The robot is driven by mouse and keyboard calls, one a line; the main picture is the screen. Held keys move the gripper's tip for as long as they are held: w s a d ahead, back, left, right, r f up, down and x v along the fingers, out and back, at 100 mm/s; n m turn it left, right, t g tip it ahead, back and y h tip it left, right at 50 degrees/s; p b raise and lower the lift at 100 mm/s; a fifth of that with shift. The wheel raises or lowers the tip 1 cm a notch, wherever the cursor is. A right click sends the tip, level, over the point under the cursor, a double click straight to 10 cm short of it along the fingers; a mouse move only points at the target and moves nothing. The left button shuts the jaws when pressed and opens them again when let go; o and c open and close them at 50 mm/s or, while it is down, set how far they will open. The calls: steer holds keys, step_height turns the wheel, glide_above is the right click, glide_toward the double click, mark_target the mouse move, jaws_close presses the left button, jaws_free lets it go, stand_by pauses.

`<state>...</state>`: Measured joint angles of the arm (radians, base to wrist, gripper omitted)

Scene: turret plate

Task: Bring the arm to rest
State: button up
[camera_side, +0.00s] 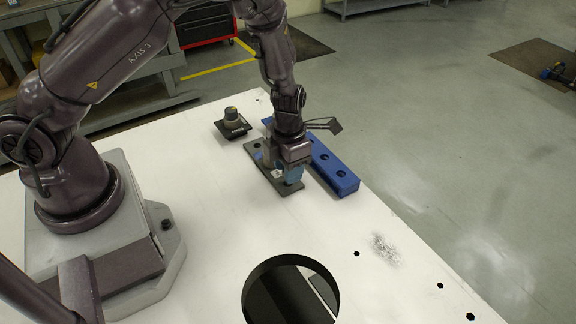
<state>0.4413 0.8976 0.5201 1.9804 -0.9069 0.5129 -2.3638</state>
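My gripper (290,173) hangs from my arm, pointing down, low over a dark grey plate (256,148) on the white table. A small blue piece (294,175) shows right at the fingers, at the plate's near end. A pale bit and another bluish bit sit on the plate to the left of the fingers. The picture is too small to tell whether the fingers are closed on the blue piece or just beside it.
A long blue block (342,181) with round holes lies just right of the plate. A dark square part with a knob (231,119) stands to the left. The white table (205,215) has a large round opening (290,290) at the front; its middle is clear.

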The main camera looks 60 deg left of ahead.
steer(key=m, duration=1.1)
steer(key=shift+m, duration=0.3)
steer(key=m, duration=0.3)
steer(key=shift+m, duration=0.4)
steer(key=m, duration=0.3)
steer(key=shift+m, duration=0.4)
steer(key=m, duration=0.8)
steer(key=shift+m, duration=0.3)
steer(key=c, duration=0.6)
steer(key=n, duration=0.4)
steer(key=shift+c, duration=0.2)
steer(key=n, duration=1.1)
steer(key=shift+r, duration=0.1)
steer(key=n, duration=0.3)
steer(key=shift+n, duration=0.4)
steer(key=n, duration=0.6)
steer(key=shift+r, duration=0.1)
steer(key=n, duration=0.8)
steer(key=shift+r, duration=0.1)
